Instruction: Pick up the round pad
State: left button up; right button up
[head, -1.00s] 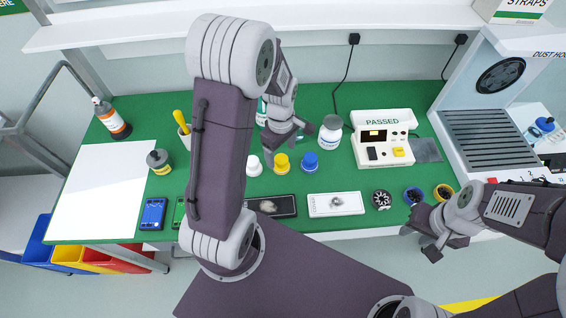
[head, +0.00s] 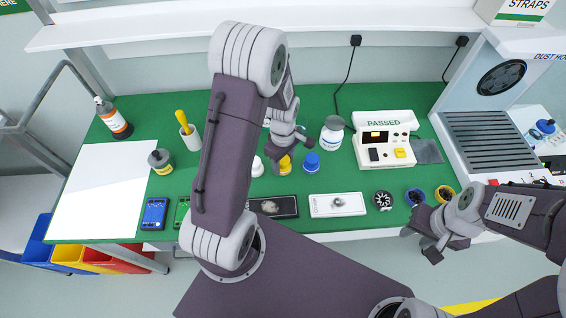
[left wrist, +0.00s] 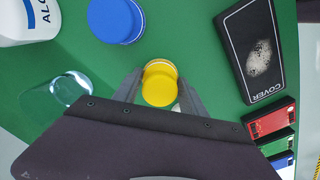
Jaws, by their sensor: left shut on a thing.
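A yellow round-topped piece (left wrist: 160,84) sits between the fingers of my left gripper (left wrist: 160,92) in the left wrist view, one finger on each side of it. In the head view the left gripper (head: 284,155) is low over the green table and partly covers the yellow piece (head: 285,165). I cannot tell by any mark which is called the round pad. My right gripper (head: 424,244) looks open and empty at the front edge, right of centre.
A dark COVER box (head: 290,212) and a white box (head: 324,209) lie in front. A white bottle (head: 332,130) and the PASSED tester (head: 386,145) stand behind and right. A white sheet (head: 85,195) covers the left of the green table (head: 370,92).

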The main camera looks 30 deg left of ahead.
pick_arm(q)
notch_tip(320, 180, up, 4)
jog(key=shift+w+r, duration=0.1)
jog(key=s+d+r, duration=0.6)
jog(key=s, duration=0.4)
jog(key=shift+s+r, duration=0.15)
jog(key=shift+r, duration=0.25)
